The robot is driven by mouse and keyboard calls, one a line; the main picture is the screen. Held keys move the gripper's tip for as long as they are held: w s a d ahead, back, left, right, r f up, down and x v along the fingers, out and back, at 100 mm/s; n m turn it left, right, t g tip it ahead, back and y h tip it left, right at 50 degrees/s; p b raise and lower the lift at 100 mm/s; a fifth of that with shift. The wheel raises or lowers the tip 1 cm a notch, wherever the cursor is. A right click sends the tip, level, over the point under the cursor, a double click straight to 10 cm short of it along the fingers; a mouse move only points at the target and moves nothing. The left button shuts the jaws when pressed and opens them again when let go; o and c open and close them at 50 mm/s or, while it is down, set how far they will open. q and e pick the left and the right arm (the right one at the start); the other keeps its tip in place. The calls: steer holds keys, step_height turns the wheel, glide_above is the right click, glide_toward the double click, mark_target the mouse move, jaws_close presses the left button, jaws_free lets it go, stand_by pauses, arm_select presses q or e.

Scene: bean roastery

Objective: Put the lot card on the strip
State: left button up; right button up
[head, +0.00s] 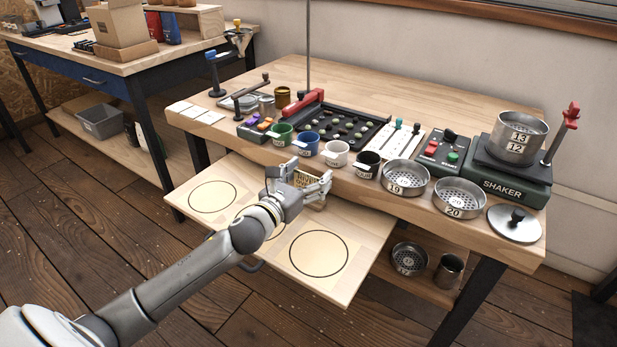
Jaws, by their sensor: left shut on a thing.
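My left gripper (307,178) is over the pull-out board, near the table's front edge. It is shut on a small tan, striped thing (310,186), partly hidden by the fingers; I cannot tell whether this is the lot card. Small white tags show at the fronts of the cups. My right gripper is not in view.
Green (281,134), blue (307,143), white (335,152) and black (368,163) cups line the table front. Behind stands a black tray (345,128). Sieves (405,178) and a shaker (512,170) are at right. The pull-out board (245,172) has marked circles and bare room.

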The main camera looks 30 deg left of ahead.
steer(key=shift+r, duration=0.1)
arm_select(q)
steer(key=o, duration=1)
steer(key=shift+f, duration=0.1)
steer(key=shift+o, duration=0.2)
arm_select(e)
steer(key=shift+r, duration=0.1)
arm_select(q)
steer(key=shift+s, duration=0.35)
steer(key=s, duration=0.9)
steer(key=shift+s+a, duration=0.3)
steer(key=shift+a, duration=0.1)
steer(key=shift+s, duration=0.75)
steer(key=shift+a, duration=0.1)
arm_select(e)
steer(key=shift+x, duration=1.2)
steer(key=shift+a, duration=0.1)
